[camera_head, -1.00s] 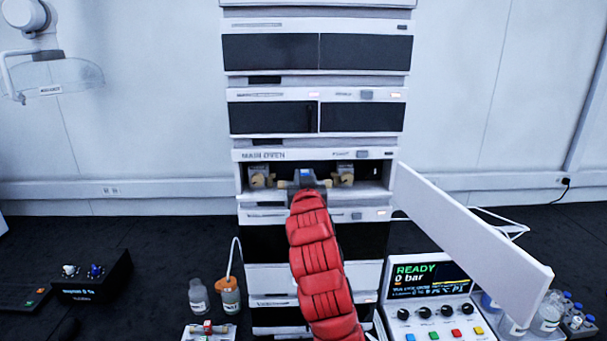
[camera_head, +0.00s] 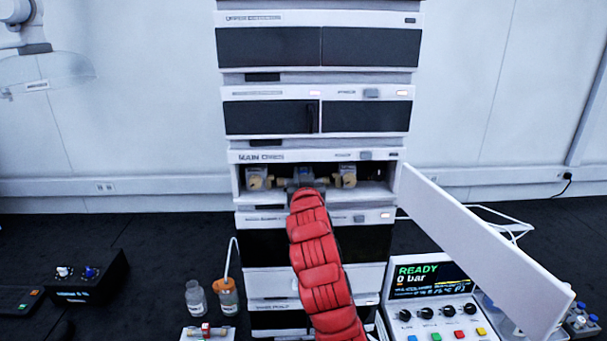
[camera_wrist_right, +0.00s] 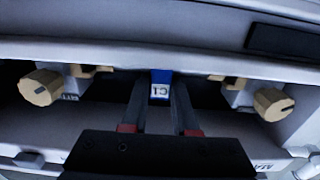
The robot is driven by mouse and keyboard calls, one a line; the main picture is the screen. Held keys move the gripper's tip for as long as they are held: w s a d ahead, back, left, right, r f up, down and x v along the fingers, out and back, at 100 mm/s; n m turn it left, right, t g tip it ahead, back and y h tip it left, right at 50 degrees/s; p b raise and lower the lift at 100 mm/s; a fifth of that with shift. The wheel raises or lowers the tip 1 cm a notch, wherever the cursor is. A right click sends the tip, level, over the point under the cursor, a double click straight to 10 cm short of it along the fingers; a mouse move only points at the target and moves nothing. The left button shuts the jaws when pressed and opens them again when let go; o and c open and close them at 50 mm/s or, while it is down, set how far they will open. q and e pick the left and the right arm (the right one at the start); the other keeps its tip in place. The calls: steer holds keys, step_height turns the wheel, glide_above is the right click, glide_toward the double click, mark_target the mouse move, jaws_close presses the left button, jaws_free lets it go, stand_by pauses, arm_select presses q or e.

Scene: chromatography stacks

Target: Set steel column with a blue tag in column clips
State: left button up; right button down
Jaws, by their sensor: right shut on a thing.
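The main oven (camera_head: 233,182) is open at mid-height of the stack. My right gripper (camera_head: 306,182) reaches into it and is shut on the steel column, which lies level across the opening. In the right wrist view, the blue tag (camera_wrist_right: 161,78), marked C1, shows between the two fingers (camera_wrist_right: 160,96). The column's body is mostly hidden by shadow and fingers. Column clips with tan knobs sit on either side, left (camera_head: 257,179) and right (camera_head: 347,177); their knobs also show in the wrist view, left (camera_wrist_right: 40,87) and right (camera_wrist_right: 272,104). Whether the column is seated is unclear. My left gripper is out of view.
The oven's white door (camera_head: 480,255) swings out to the right of my arm. A controller (camera_head: 433,300) reading READY, 0 bar stands below it. Bottles (camera_head: 196,298) and a tray (camera_head: 190,334) with a red-tagged piece are at lower left.

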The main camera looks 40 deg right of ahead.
steer(key=c, duration=0.6)
jaws_free()
steer(key=shift+f, duration=0.1)
